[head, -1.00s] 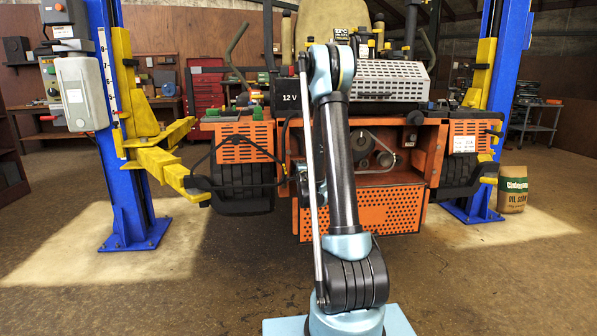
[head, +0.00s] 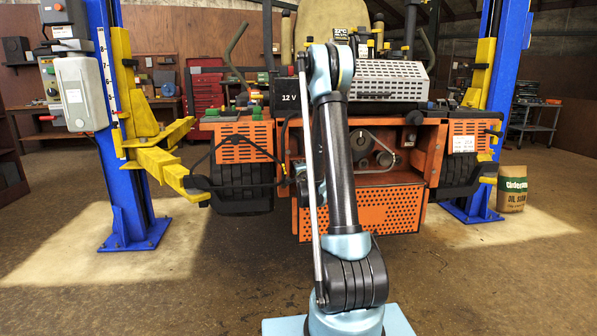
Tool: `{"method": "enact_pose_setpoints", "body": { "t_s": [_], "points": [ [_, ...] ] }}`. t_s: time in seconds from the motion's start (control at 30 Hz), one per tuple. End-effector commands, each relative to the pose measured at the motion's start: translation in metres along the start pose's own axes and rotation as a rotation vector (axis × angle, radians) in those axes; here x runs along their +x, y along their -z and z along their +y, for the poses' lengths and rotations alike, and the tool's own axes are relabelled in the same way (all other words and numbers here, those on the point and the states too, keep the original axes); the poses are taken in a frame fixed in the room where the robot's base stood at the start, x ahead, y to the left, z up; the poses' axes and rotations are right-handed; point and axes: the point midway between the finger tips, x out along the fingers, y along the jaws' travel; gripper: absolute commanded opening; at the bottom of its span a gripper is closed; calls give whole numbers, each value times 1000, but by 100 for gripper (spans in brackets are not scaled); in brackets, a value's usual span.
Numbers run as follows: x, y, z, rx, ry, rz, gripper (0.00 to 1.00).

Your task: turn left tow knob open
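The orange mower (head: 360,207) stands between the lift posts with its rear side facing me. I cannot single out the left tow knob; it is too small to tell or hidden behind my arm. My arm rises in front of the mower and covers part of its middle. A blue-grey part of my arm shows low behind the upright link, close to the mower's left middle. My gripper's fingers are hidden from this view, so I cannot see whether they touch anything.
Blue lift posts stand left (head: 125,150) and right (head: 497,110). A yellow lift arm (head: 160,163) reaches toward the mower's left side. A paper sack (head: 512,188) stands by the right post. The floor in front is clear.

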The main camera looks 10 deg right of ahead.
Motion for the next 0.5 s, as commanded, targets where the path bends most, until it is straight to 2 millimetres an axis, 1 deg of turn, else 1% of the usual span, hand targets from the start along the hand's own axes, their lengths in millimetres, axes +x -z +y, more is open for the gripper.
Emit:
{"method": "enact_pose_setpoints", "body": {
  "t_s": [0.03,0.07,0.1,0.37,0.5],
  "points": [
    [-1,-2,2,0,-7,-2,4],
    [-1,-2,2,0,-8,-2,35],
    [-1,-2,2,0,-7,-2,37],
    [-1,-1,1,0,-4,-1,37],
    [-6,-1,1,1,-3,-1,37]
  ]
}}
